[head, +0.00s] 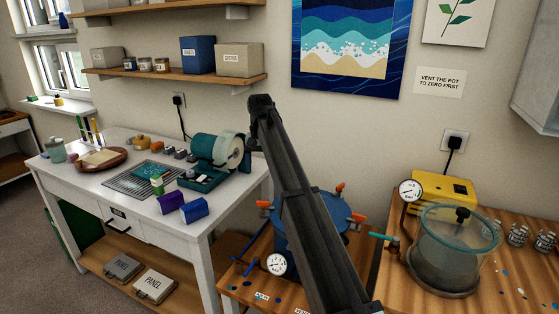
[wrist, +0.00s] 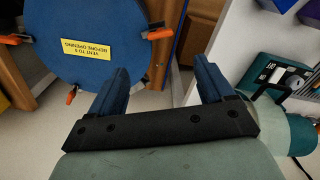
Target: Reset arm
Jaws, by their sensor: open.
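My gripper (wrist: 163,75) shows in the wrist view with its two blue fingers spread apart and nothing between them. The floor and part of the furniture show past the fingertips. In the head view my dark arm rises from the bottom centre to near the wall, and I cannot make out the gripper there. The blue pressure pot (head: 345,216) stands on a low wooden stand, partly hidden behind my arm. Its round blue lid (wrist: 90,22) with orange clamps and a yellow vent label shows at the upper left of the wrist view, apart from the fingers.
At right a wooden bench (head: 400,296) carries a clear chamber (head: 455,248) and yellow pump (head: 452,186). Shelves hang above.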

